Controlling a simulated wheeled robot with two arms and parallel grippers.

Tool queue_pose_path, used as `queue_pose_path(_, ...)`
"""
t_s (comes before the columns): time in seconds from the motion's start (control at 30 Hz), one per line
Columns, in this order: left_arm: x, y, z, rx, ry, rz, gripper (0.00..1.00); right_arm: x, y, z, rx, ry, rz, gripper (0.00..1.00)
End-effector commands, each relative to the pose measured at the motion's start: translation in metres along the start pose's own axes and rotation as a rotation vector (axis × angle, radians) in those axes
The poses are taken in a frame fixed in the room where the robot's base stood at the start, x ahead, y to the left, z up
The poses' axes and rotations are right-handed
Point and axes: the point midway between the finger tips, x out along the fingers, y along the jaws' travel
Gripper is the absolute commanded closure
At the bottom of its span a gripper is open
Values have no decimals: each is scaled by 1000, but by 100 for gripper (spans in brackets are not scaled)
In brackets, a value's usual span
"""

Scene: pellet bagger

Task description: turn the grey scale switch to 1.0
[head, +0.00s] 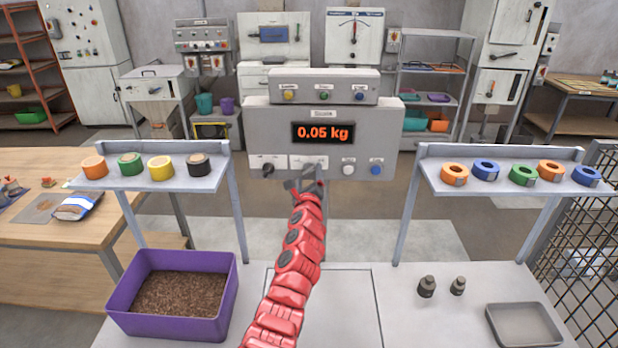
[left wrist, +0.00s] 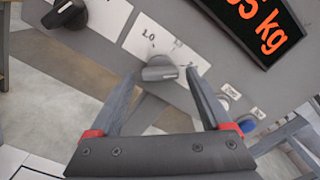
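The grey scale switch (left wrist: 158,70) is a knob on a white label plate (left wrist: 125,25) in the left wrist view. A "1.0" mark is printed above it, toward its left; other marks to the right are too small to read. My left gripper (left wrist: 161,75) is open, with a fingertip on either side of the switch and visible gaps. I cannot tell how deep the fingers reach. In the head view my left gripper (head: 307,182) is in front of the scale panel (head: 250,125) and hides the switch. My right gripper is not in view.
The display (head: 323,132) reads 0.05 kg. Another dark knob (head: 267,168) is to the left, with white (head: 348,168) and blue (head: 376,168) buttons to the right. Tape shelves (head: 150,180) flank the panel. A purple bin (head: 172,325) and two weights (head: 427,287) stand below.

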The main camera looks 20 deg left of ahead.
Motion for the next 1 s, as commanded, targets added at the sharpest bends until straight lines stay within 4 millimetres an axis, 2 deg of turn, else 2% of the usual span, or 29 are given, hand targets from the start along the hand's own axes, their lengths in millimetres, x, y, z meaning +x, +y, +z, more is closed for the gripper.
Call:
queue_pose_path(0.03, 0, 0, 0, 0, 0, 0, 30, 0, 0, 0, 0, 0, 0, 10)
queue_pose_path(0.07, 0, 0, 0, 0, 0, 0, 35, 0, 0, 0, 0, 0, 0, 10)
queue_pose_path(0.4, 0, 0, 0, 0, 0, 0, 96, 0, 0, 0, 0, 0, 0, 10)
queue_pose_path(0.73, 0, 1, -1, -49, -1, 0, 96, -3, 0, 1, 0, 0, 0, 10)
queue_pose_path(1.0, 0, 1, -1, -226, -2, -2, 96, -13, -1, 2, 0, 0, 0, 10)
